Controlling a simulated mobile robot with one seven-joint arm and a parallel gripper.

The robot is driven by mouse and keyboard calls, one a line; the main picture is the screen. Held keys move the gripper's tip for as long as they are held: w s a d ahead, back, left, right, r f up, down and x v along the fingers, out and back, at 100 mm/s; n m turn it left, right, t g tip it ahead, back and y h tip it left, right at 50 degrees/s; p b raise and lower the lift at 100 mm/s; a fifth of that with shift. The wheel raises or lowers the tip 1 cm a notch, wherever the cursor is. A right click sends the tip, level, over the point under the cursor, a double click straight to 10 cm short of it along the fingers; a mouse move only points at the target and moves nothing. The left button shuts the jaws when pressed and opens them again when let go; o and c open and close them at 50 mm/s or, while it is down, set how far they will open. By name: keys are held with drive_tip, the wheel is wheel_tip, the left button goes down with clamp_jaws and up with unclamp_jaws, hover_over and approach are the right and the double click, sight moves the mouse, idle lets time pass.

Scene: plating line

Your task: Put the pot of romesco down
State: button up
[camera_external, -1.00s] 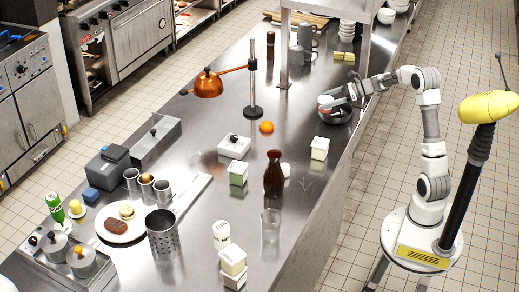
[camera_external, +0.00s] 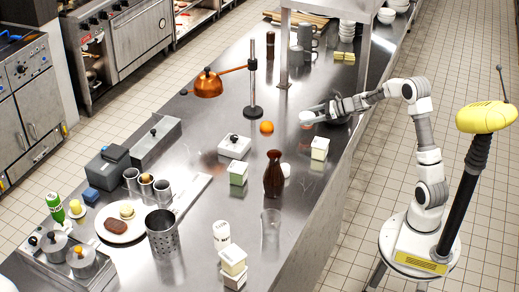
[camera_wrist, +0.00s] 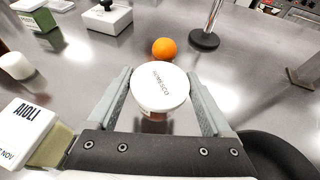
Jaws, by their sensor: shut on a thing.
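The pot of romesco (camera_wrist: 160,88) has a round white lid lettered ROMESCO and a reddish-brown body below it. In the wrist view it sits upright between the two fingers of my gripper (camera_wrist: 162,100). My gripper is shut on it. In the outside view the pot (camera_external: 307,118) shows as a small pale shape at the end of my gripper (camera_external: 313,113), low over the steel counter (camera_external: 200,133). I cannot tell whether its base touches the counter.
An orange (camera_wrist: 164,48) lies just beyond the pot, near the lamp stand's base (camera_wrist: 204,40). A white AIOLI tub (camera_wrist: 28,128) stands at left. A dark round bowl (camera_wrist: 280,153) is at lower right. A lidded white box (camera_external: 234,146) is further left. Bare counter surrounds the pot.

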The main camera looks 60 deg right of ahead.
drive_tip(key=shift+f+b, duration=0.5)
drive_tip(key=shift+f, duration=1.25)
drive_tip(key=shift+f, duration=0.2)
drive_tip(key=o, duration=1.2)
drive_tip(key=shift+r, duration=0.1)
drive_tip(key=shift+r, duration=0.25)
drive_tip(key=p+v, duration=0.2)
drive_tip(key=v, duration=1)
